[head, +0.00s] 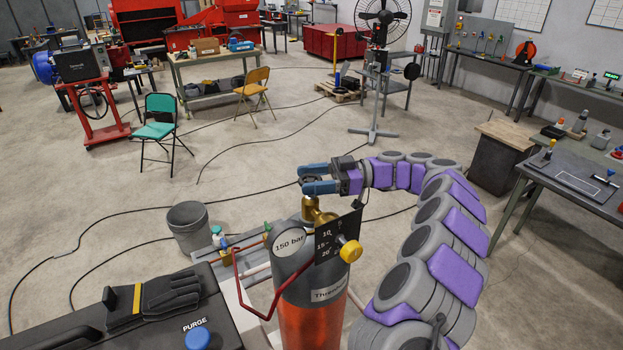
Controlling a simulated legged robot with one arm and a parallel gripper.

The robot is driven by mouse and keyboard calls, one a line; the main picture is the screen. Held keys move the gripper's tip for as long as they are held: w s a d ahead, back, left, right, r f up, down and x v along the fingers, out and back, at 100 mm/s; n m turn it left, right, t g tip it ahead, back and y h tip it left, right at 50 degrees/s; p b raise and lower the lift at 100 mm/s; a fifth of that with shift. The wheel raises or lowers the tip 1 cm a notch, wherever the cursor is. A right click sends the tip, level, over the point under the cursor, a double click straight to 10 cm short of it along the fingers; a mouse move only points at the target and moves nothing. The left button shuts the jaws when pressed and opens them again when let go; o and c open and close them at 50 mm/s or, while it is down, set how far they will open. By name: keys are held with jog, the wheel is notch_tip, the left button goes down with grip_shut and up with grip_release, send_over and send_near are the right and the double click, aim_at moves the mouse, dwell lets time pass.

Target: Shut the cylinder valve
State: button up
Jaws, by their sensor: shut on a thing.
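The gas cylinder (310,312) stands upright at the bottom centre, grey on top and orange below, with a "150 bar" label. A brass valve (311,209) rises from its top. My gripper (312,180) reaches in from the right at the valve's top, with blue fingers. It is shut on the valve's handwheel, a dark round part mostly hidden by the fingers. A dark plate (334,238) marked 10, 15, 20 and a yellow knob (350,251) sit just right of the valve.
A black case (170,318) with a dark glove and a blue PURGE knob is at lower left. A red bent bar (246,292) runs beside the cylinder. A grey bucket (190,228) stands behind left. A workbench (585,185) is at right. Cables cross the open floor.

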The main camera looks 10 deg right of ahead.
jog(key=shift+a+f+m+t+b, duration=0.15)
jog(key=shift+m+t+b, duration=0.5)
jog(key=shift+b, duration=1.4)
jog(key=m+t+b, duration=0.1)
jog(key=t+b, duration=0.1)
jog(key=b, duration=0.2)
jog(key=shift+t, duration=0.25)
jog(key=m+t+h+b, duration=0.1)
jog(key=m+t+b, duration=0.1)
jog(key=b, duration=0.2)
jog(key=shift+s+t+b, duration=0.1)
jog(key=shift+t+b, duration=0.2)
jog(key=shift+b, duration=0.05)
jog(key=m+t+h+b, duration=0.1)
jog(key=t+b, duration=0.1)
jog(key=b, duration=0.1)
jog(key=shift+m+t+h+b, duration=0.4)
jog(key=shift+m+h, duration=0.05)
jog(key=shift+h, duration=0.05)
jog(key=o, duration=1)
jog(key=shift+w+a, duration=0.2)
jog(key=shift+w, duration=0.1)
jog(key=shift+c, duration=0.2)
jog(key=shift+s, duration=0.1)
jog(key=shift+d+r+p, duration=0.25)
jog(key=shift+p, duration=0.1)
